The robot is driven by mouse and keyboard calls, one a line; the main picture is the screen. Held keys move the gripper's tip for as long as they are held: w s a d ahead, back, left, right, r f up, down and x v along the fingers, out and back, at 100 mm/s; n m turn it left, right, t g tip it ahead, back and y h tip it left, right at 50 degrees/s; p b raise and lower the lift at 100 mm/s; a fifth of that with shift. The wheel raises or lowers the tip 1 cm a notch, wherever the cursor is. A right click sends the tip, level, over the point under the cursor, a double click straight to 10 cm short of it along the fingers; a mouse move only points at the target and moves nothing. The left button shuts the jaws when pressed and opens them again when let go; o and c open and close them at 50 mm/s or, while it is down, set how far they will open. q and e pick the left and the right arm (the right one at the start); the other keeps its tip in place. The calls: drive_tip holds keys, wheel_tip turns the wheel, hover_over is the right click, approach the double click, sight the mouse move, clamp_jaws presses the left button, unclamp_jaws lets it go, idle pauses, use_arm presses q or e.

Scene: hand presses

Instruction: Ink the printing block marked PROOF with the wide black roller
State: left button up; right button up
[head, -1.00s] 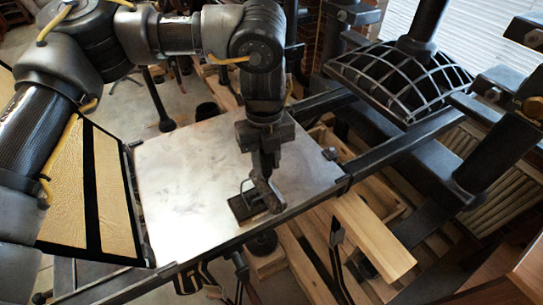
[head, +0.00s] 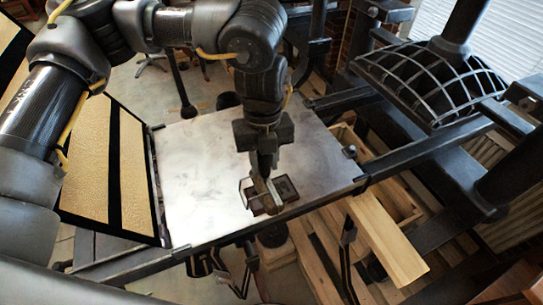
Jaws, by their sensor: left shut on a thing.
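My left gripper (head: 264,172) reaches down over the pale metal press bed (head: 205,165), near its front edge. It is shut on what looks like the handle of the roller. A thin dark wire frame (head: 246,190), apparently the roller's, shows just left of the fingers. The fingers hide most of the roller. A small dark, square-edged piece (head: 286,187) lies on the bed just right of the fingers, with a brownish piece below them. I cannot tell which is the printing block, and no PROOF mark is legible. My right gripper is not in view.
A hinged frame with tan panels (head: 88,172) stands at the bed's left. The press's dark, caged dome (head: 432,82) and rails stand at the right. Wooden planks (head: 385,240) lie below the bed at the right. The bed's left and middle are bare.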

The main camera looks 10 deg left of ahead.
use_arm(q)
drive_tip(key=s+a, duration=0.1)
drive_tip(key=a, duration=0.2)
drive_tip(key=shift+s, duration=0.4)
drive_tip(key=shift+r, duration=0.1)
wheel_tip(320, 180, up, 5)
drive_tip(key=p, duration=0.4)
idle(0.5)
idle(0.4)
